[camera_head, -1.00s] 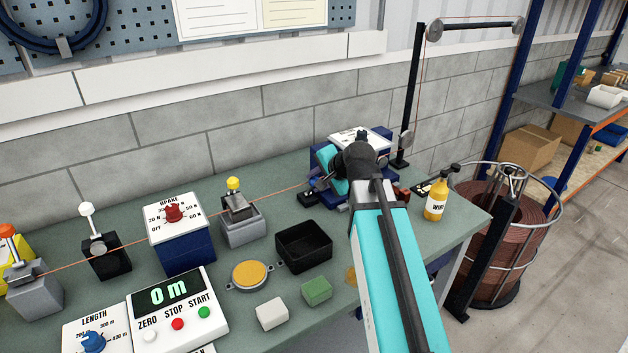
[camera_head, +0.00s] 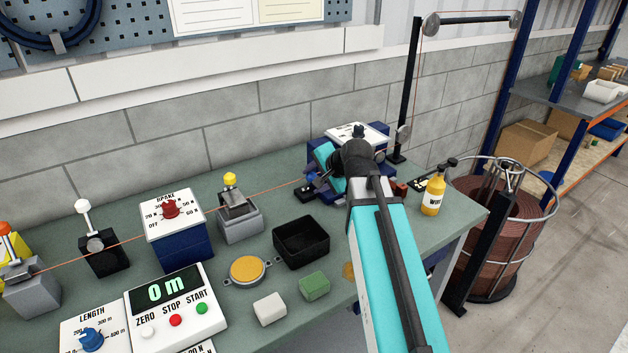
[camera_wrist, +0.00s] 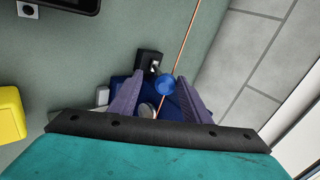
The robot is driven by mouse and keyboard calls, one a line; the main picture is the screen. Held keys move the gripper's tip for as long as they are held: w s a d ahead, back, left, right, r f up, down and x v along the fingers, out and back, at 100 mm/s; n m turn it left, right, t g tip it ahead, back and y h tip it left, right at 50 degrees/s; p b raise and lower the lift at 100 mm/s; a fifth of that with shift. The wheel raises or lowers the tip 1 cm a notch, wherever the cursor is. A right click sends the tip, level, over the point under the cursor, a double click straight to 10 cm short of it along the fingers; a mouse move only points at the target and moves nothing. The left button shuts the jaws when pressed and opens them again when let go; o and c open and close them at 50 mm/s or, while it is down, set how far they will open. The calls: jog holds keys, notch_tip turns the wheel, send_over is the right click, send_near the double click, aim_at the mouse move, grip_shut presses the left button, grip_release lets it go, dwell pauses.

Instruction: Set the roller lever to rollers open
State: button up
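A round blue knob (camera_wrist: 167,86) shows in the wrist view between the ends of my gripper's two purple fingers, nearer the right one. It also shows in the head view (camera_head: 310,177) beside the dark blue machine (camera_head: 373,133) at the back of the bench. It looks like the roller lever's knob; its shaft and the lever's marked position are hidden. My gripper (camera_wrist: 162,77) is open, with a gap between the left finger and the knob. I cannot tell whether the right finger touches it. In the head view my arm hides most of the gripper.
An orange wire (camera_head: 265,191) runs along the bench past the knob. A black block (camera_wrist: 150,62) stands close by. A black tray (camera_head: 301,262), a brake box (camera_head: 181,245) and a yellow bottle (camera_head: 434,194) stand around. The brick wall is close behind.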

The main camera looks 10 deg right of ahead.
jog(key=shift+r, duration=0.15)
jog(key=b+v, duration=0.3)
jog(key=v, duration=1)
jog(key=shift+s, duration=0.3)
jog(key=shift+d+r, duration=0.1)
dwell(0.8)
